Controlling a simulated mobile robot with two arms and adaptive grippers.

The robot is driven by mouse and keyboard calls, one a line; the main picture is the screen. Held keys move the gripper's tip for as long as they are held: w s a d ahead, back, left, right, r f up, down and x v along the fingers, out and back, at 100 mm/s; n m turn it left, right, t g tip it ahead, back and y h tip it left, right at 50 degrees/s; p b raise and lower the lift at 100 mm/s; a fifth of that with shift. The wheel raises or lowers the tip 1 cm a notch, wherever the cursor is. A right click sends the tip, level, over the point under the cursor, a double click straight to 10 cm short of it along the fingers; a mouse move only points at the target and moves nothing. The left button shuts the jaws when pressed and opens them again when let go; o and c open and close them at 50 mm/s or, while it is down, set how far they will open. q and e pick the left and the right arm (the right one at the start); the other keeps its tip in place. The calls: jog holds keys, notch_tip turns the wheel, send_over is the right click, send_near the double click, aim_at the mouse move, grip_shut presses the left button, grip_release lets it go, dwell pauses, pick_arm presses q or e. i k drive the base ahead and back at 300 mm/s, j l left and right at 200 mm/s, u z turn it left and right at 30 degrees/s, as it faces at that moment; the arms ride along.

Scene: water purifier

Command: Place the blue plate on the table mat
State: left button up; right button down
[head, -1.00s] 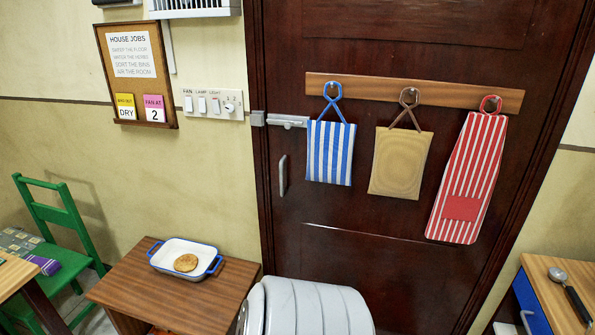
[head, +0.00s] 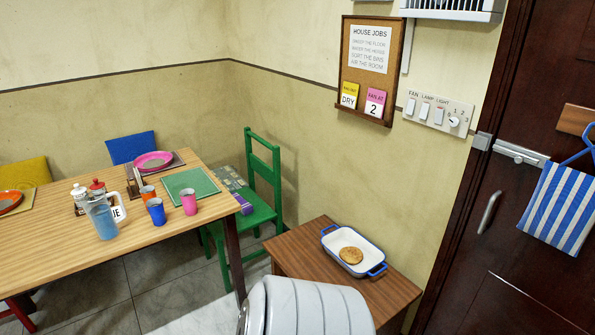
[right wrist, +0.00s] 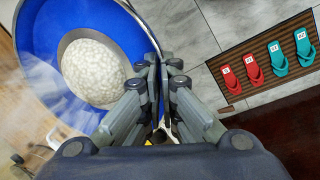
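The blue plate (right wrist: 38,72) shows in the right wrist view, with a heap of white, rice-like food (right wrist: 93,70) in its middle. My right gripper (right wrist: 158,75) has its fingers closed together at the plate's rim and holds it. In the head view, a bare green table mat (head: 188,184) lies on the right part of the wooden table (head: 120,255). A pink plate (head: 153,160) sits on a mat at the table's far side, and an orange plate (head: 8,201) sits at the left edge. My left gripper is in neither view.
A pink cup (head: 189,203), an orange cup, a blue cup (head: 156,211) and a clear jug (head: 102,218) stand near the green mat. A green chair (head: 264,185) is at the table's right end. A side table (head: 310,265) carries a baking dish (head: 333,240). Sandals (right wrist: 278,62) lie on a floor mat.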

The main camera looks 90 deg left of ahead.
aim_at(188, 184)
jog(key=j+u, duration=0.1)
jog(key=u, duration=0.9)
jog(key=j+u, duration=0.15)
jog(key=u, duration=0.3)
jog(key=i+j+u, duration=0.1)
jog(key=j+u, duration=0.15)
jog(key=u, duration=0.25)
jog(key=i+j+u, duration=0.1)
jog(key=u, duration=0.4)
jog(key=i+j+u, duration=0.15)
jog(key=u, duration=0.35)
jog(key=i+j+u, duration=0.15)
jog(key=i+u, duration=0.85)
jog(key=i, duration=0.2)
jog(key=i+l, duration=0.1)
jog(key=i, duration=0.2)
jog(key=i+l, duration=0.15)
jog(key=i, duration=0.15)
